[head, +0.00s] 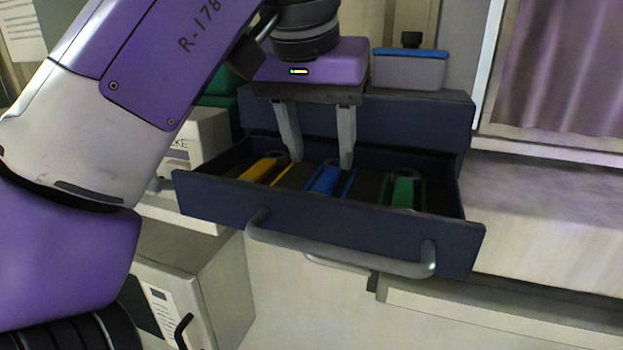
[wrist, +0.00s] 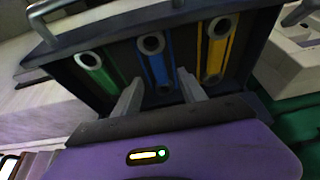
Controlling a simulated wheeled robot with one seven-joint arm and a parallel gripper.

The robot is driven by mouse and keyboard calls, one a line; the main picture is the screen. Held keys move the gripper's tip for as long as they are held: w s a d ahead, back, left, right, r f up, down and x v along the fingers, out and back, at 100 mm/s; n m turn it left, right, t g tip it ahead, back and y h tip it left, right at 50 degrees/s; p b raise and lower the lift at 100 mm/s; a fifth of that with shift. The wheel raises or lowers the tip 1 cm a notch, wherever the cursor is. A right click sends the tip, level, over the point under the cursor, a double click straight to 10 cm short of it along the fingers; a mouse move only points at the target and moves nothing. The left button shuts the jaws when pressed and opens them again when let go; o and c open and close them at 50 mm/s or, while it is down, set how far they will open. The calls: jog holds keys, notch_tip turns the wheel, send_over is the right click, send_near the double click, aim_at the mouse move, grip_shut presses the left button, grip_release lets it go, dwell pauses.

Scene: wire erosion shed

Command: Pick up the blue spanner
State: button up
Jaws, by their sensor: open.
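The blue spanner (head: 325,180) lies in an open dark blue drawer (head: 330,222), in the middle slot between a yellow and a green spanner. In the wrist view the blue spanner (wrist: 157,66) shows its ring end at the top and its blue handle running down between my fingers. My gripper (head: 321,161) is open and empty, pointing down over the drawer. In the wrist view my gripper (wrist: 158,77) has one finger on each side of the blue spanner's line. I cannot tell how high the tips are above it.
The yellow spanner (head: 259,169) lies to the left and the green spanner (head: 403,191) to the right in the same drawer. The drawer's front carries a grey bar handle (head: 340,259). A grey box with a blue lid (head: 409,69) stands on the cabinet behind.

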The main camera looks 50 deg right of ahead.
aim_at(325, 180)
jog(key=shift+p+x, duration=0.3)
jog(key=shift+x, duration=1.95)
grip_shut()
